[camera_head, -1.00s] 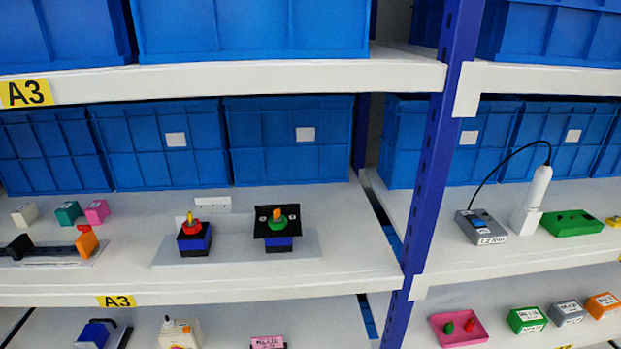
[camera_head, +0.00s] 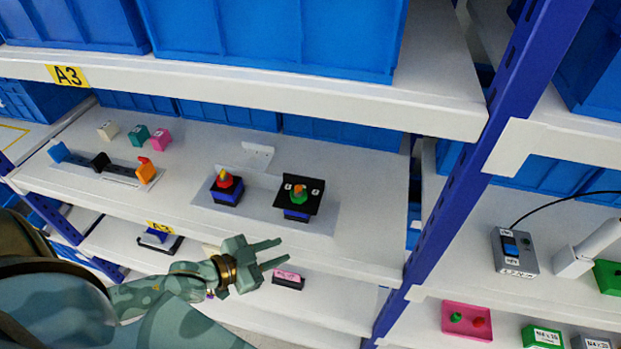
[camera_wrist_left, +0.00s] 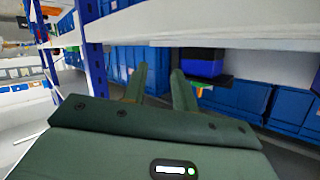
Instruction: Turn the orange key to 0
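The orange key (camera_head: 299,188) stands on a green round base in a black plate (camera_head: 310,204) with small white labels, over a blue block, on the middle shelf. The labels are too small to read. My right gripper is out of view.
A white shelf board (camera_head: 430,110) runs above the switches. A blue upright post (camera_head: 455,185) stands to the right. An orange block (camera_head: 147,173) and small coloured boxes sit at the left. A pink block (camera_head: 288,279) lies on the shelf below.

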